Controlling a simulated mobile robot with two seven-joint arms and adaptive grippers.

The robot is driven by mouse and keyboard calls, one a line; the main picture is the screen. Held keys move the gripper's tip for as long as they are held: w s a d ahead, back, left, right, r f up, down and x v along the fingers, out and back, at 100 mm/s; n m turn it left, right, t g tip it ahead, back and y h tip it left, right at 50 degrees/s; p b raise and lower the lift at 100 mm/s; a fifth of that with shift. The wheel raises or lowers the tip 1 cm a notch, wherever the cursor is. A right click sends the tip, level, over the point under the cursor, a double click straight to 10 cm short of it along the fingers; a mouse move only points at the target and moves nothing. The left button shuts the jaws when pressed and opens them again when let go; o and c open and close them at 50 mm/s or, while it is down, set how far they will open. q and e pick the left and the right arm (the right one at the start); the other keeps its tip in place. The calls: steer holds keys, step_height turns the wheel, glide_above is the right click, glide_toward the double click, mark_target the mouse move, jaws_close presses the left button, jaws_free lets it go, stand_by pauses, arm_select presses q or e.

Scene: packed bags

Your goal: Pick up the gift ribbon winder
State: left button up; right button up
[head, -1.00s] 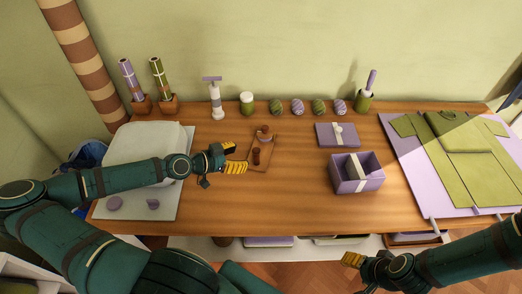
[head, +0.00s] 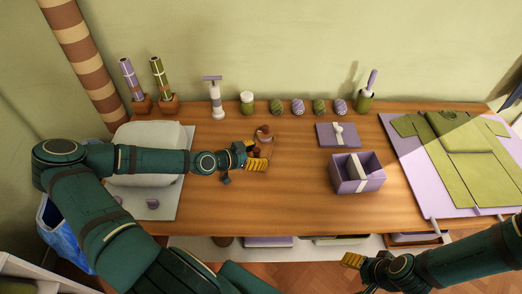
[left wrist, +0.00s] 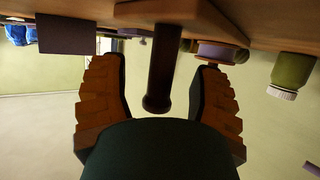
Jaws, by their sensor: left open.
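The gift ribbon winder (head: 265,137) is a small brown wooden board with a round spool and an upright dark peg, lying on the table left of centre. My open left gripper (head: 258,156) is over its near part and hides much of it in the head view. In the left wrist view the winder's dark peg (left wrist: 160,72) stands between the two spread fingers of the left gripper (left wrist: 161,66), with gaps on both sides. My right gripper (head: 352,260) is at the table's front, away from the winder; its jaws are unclear.
A lilac box (head: 357,181) and its lid (head: 338,135) stand right of the winder. A pale bag (head: 150,139) lies on a grey mat left, under my left arm.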

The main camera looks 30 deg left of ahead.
arm_select(q)
jaws_close()
stand_by(0.3)
